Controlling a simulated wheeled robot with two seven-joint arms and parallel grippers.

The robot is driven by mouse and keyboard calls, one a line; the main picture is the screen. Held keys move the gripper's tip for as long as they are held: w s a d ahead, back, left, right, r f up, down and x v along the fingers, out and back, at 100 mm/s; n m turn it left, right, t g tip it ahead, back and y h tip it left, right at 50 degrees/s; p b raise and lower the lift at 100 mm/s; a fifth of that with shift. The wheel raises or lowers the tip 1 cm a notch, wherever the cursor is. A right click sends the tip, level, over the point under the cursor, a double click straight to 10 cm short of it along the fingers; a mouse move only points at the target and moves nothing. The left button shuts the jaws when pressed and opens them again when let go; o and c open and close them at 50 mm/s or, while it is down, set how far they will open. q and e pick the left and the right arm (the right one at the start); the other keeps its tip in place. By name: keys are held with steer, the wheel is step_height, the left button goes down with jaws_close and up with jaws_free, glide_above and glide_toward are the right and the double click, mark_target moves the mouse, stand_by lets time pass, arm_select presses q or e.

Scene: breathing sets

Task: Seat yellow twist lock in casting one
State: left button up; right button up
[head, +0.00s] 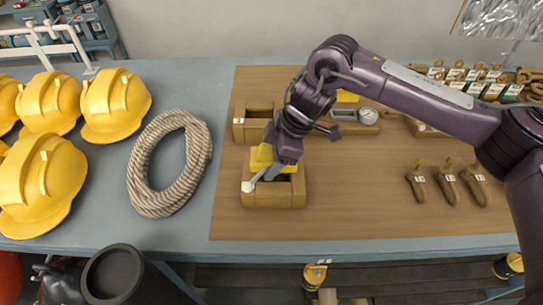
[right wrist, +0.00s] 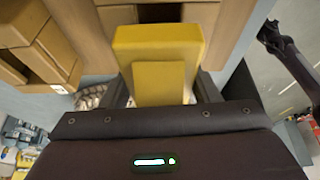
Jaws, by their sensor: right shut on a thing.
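My right gripper (head: 262,180) is shut on the yellow twist lock (head: 260,158), a blocky yellow piece. The twist lock also fills the middle of the right wrist view (right wrist: 158,45), between the fingers. In the head view it overlaps the back left of the nearer brown casting (head: 290,201), which has an open recess. I cannot tell whether they touch. A second brown casting (head: 240,132) stands behind it, also with an opening. Both carry small white labels that I cannot read, so which is casting one is unclear. My left gripper is not in view.
A gauge (head: 368,116) lies behind my right forearm, near another yellow part (head: 347,97). Several shackles (head: 447,186) lie to the right on the brown mat (head: 360,215). A rope coil (head: 140,180) and yellow helmets (head: 115,103) are left. The mat's front middle is clear.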

steer(key=shift+f+b, duration=0.65)
steer(key=shift+f, duration=0.45)
steer(key=o, duration=1.5)
steer(key=shift+f, duration=0.1)
steer(key=b+v, duration=0.2)
steer(key=v, duration=0.5)
steer(key=shift+d+r, duration=0.15)
steer(key=shift+r, duration=0.3)
